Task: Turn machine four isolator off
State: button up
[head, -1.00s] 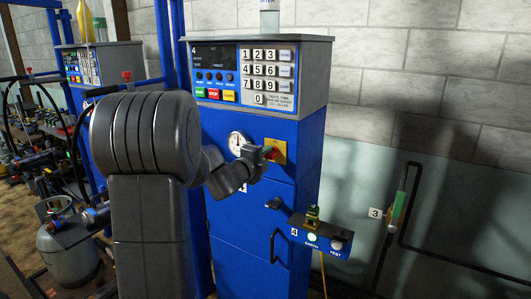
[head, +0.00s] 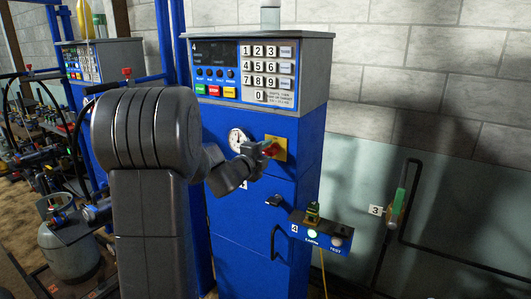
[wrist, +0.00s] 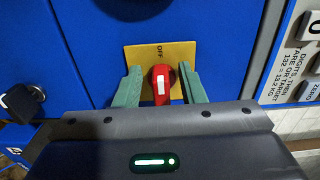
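The machine four isolator is a red rotary knob (wrist: 162,84) with a white mark, on a yellow plate (wrist: 130,53) lettered OFF. In the wrist view the white mark runs up the picture, roughly in line with the word OFF. The green fingers of my gripper (wrist: 161,90) stand on either side of the knob, with narrow gaps visible; the gripper looks open around it. In the head view my gripper (head: 263,151) is at the yellow plate (head: 280,149) on the front of the blue machine (head: 297,190); the gripper partly hides the knob there.
A round dial (head: 237,139) is left of the plate. The keypad panel (head: 267,75) is above. A black lock with a key (wrist: 22,100) shows in the wrist view. A small blue earth/test box (head: 320,236) juts out at lower right. A grey cylinder (head: 70,255) stands left.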

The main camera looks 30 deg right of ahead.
jog(key=b+v, duration=0.2)
jog(key=v, duration=1.1)
jog(key=shift+s+a, duration=0.2)
jog(key=shift+a, duration=0.15)
jog(key=p+x, duration=0.2)
jog(key=x, duration=1.2)
jog(key=shift+a, duration=0.1)
